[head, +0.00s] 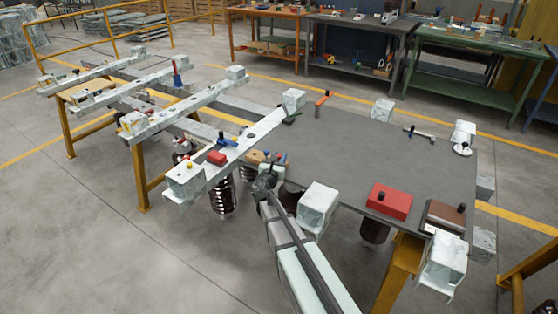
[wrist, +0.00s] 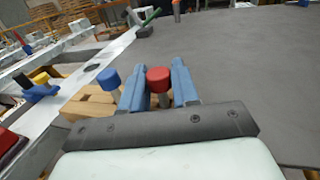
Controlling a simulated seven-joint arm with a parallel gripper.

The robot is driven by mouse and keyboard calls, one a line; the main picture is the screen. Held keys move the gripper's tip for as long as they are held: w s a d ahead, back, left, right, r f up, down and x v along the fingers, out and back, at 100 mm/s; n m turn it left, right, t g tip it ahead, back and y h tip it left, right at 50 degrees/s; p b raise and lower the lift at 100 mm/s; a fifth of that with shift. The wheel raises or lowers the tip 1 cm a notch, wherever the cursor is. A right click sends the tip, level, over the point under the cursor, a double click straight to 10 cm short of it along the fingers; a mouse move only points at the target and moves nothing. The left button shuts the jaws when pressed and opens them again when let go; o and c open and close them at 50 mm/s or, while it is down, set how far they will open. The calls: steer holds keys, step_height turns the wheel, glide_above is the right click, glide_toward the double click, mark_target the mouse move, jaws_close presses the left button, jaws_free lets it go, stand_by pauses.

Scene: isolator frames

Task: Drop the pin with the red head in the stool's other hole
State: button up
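The red-headed pin (wrist: 158,78) stands between the two blue fingers of my gripper (wrist: 159,88) in the wrist view. Its head fills most of the gap and its grey shaft shows below. I cannot tell whether the fingers press on it or only stand around it. The pale wooden stool (wrist: 88,105) is just left of the fingers, partly hidden behind the left one. A blue-headed pin (wrist: 108,79) stands at the stool, outside the left finger. In the head view my gripper (head: 267,181) is by the stool (head: 255,157).
The dark grey plate (head: 340,150) is mostly clear, with a red box (head: 389,200) and a brown box (head: 445,215) near its front right. A pale beam (head: 240,140) runs along its left, carrying another red box (head: 217,158) and a blue tool (head: 227,140).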

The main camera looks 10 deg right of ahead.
mark_target(278, 155)
jaws_close()
steer(key=shift+r, duration=0.1)
step_height(278, 155, up, 8)
steer(key=shift+r, duration=0.2)
steer(key=shift+a+r, duration=0.2)
steer(key=shift+r, duration=0.35)
steer(key=s+a+r+n+t+y, duration=0.1)
steer(key=a+y, duration=0.1)
steer(key=a, duration=1.2)
steer(key=s+a+r+n+y, duration=0.1)
steer(key=a+n+y, duration=0.1)
steer(key=a, duration=1.3)
steer(key=s+a+r+n+t+y, duration=0.1)
steer(key=a+y, duration=0.1)
steer(key=a, duration=1.2)
steer(key=shift+d+m+g+h, duration=0.5)
steer(key=shift+d+m+h, duration=0.5)
steer(key=shift+d+h, duration=0.4)
steer(key=shift+d+m+g+h, duration=0.5)
steer(key=shift+d+m+h, duration=0.55)
steer(key=shift+h, duration=0.55)
